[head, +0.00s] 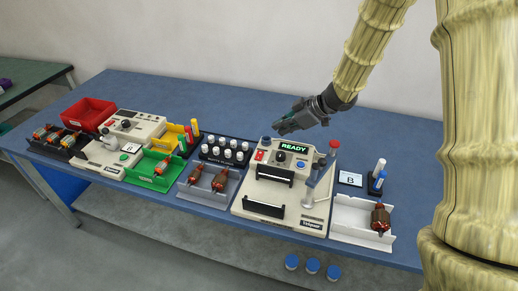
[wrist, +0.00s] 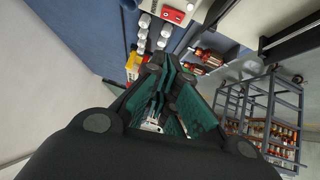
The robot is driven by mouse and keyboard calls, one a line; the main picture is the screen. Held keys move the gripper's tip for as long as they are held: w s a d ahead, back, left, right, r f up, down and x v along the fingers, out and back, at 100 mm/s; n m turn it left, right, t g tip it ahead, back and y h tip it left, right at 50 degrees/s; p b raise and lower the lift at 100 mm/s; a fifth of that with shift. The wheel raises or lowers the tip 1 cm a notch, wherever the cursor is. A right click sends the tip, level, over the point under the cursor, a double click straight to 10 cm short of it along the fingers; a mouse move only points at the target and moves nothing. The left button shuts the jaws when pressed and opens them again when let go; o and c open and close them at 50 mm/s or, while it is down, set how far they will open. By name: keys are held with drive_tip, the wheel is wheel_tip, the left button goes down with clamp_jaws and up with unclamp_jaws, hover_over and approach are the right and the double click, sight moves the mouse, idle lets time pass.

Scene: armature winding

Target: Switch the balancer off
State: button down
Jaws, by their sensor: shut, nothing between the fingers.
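A cream bench machine, apparently the balancer (head: 240,207), stands right of centre on the blue table. Its lit green display (head: 293,147) reads READY. A small red switch (head: 261,155) sits on its panel left of the display, with a black knob beside it. The switch's position cannot be read at this size. A red control also shows on a pale panel (wrist: 175,14) at the top of the wrist view. My gripper (head: 280,126) is shut and empty, above and behind the machine's panel, touching nothing. It also shows in the wrist view (wrist: 170,78).
A red-knobbed lever (head: 333,145) rises at the machine's right. A rack of white-capped bottles (head: 226,152) and a grey tray (head: 205,192) with armatures are left of it. A white tray (head: 350,218) is at right. A second cream machine (head: 135,128) stands further left.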

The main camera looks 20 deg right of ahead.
drive_tip(key=shift+w+f, duration=0.3)
drive_tip(key=shift+f, duration=0.1)
drive_tip(key=shift+w+f, duration=0.1)
drive_tip(key=shift+f, duration=0.05)
drive_tip(key=p, duration=0.1)
hover_over(262, 154)
drive_tip(key=f, duration=0.6)
drive_tip(key=shift+s+a+f, duration=0.2)
drive_tip(key=shift+a+f, duration=0.05)
drive_tip(key=shift+f, duration=0.15)
wheel_tip(262, 154, down, 2)
drive_tip(key=shift+w, duration=0.1)
drive_tip(key=shift+w+d+f+p, duration=0.15)
drive_tip(key=shift+f+p, duration=0.2)
drive_tip(key=shift+f, duration=0.65)
drive_tip(key=shift+d+r+p, duration=0.1)
drive_tip(key=shift+d+p, duration=0.05)
drive_tip(key=shift+p, duration=0.65)
